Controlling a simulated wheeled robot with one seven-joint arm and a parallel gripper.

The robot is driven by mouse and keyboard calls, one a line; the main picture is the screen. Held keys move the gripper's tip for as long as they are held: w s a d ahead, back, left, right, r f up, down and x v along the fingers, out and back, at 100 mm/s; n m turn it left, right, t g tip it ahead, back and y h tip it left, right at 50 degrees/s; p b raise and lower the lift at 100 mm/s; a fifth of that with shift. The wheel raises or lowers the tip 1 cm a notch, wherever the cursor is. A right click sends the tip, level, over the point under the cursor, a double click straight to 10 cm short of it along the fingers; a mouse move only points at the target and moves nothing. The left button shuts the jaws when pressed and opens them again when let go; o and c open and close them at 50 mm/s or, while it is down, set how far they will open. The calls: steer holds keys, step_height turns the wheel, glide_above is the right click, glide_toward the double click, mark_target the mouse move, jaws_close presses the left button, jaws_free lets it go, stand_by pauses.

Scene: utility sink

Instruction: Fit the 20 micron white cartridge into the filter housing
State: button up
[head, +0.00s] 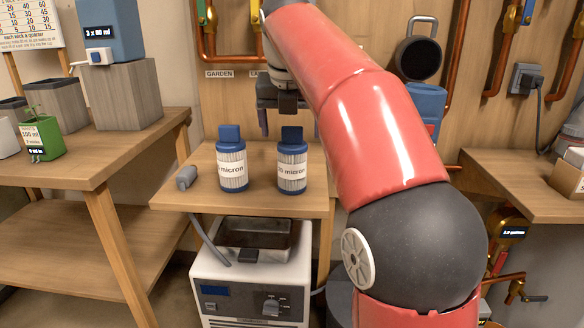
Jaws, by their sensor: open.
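Two white pleated cartridges with blue end caps stand upright on the small wooden shelf: a left cartridge (232,167) and a right cartridge (292,168). Both labels end in "micron", but their numbers are partly turned away or too small to read surely, so I cannot tell which is the 20 micron one. I cannot pick out the filter housing for sure. A blue object (427,103) is partly hidden behind my arm.
A white machine (250,285) with a dark basin stands below. A bench (85,178) with planters is at left, another bench (510,190) at right. Copper pipes line the back wall.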

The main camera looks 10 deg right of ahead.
mark_target(292, 136)
steer(key=b+x, duration=0.1)
steer(key=x, duration=0.4)
steer(key=c, duration=1.2)
